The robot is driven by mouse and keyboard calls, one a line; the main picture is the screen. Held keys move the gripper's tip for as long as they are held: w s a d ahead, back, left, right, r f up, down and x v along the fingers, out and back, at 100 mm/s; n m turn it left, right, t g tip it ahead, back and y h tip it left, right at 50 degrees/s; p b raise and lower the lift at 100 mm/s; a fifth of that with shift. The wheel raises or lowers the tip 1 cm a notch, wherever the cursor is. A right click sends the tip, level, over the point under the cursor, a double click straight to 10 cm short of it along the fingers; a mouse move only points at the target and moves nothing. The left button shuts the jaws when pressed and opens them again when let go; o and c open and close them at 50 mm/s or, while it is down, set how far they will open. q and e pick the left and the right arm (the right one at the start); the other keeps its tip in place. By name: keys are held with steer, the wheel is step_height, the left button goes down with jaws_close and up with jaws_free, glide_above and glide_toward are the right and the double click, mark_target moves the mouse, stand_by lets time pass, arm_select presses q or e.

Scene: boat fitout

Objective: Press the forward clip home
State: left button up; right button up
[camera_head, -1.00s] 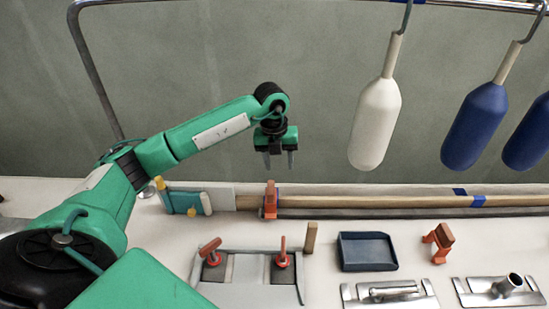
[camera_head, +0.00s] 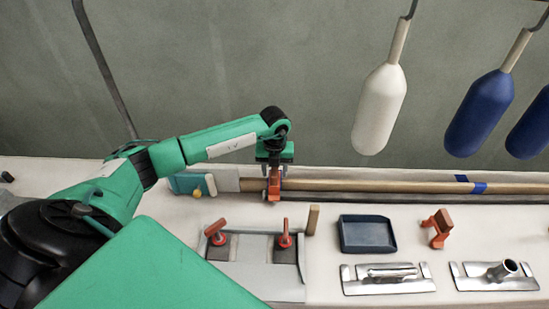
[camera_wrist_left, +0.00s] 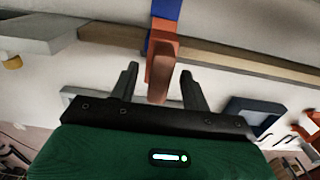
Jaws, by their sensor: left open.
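An orange clip (camera_head: 273,188) with a brown block on it stands at the wooden pole (camera_head: 350,186), near the pole's left end. My left gripper (camera_head: 274,163) is open just above and behind this clip in the head view. In the left wrist view the clip (camera_wrist_left: 162,65) lies between the two spread fingers of the left gripper (camera_wrist_left: 158,74), with a gap on each side. A blue part shows beyond the clip there. I cannot tell how deep the clip sits on the pole. A second orange clip (camera_head: 438,228) stands loose on the bench to the right. My right gripper is not in view.
On the white bench (camera_head: 330,280) are a dark blue tray (camera_head: 367,234), a grey plate with two red-handled levers (camera_head: 258,246), a small wooden block (camera_head: 313,219) and metal fittings (camera_head: 388,278). White (camera_head: 380,108) and blue (camera_head: 480,112) fenders hang at the right.

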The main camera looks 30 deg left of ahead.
arm_select(q)
steer(key=shift+f, duration=0.45)
steer(key=shift+c, duration=0.2)
jaws_close()
steer(key=shift+s+f+b, duration=0.15)
steer(key=shift+f+b, duration=0.4)
steer(key=shift+f, duration=0.25)
stand_by(0.4)
steer(key=shift+o, duration=0.2)
jaws_free()
steer(key=shift+r, duration=0.1)
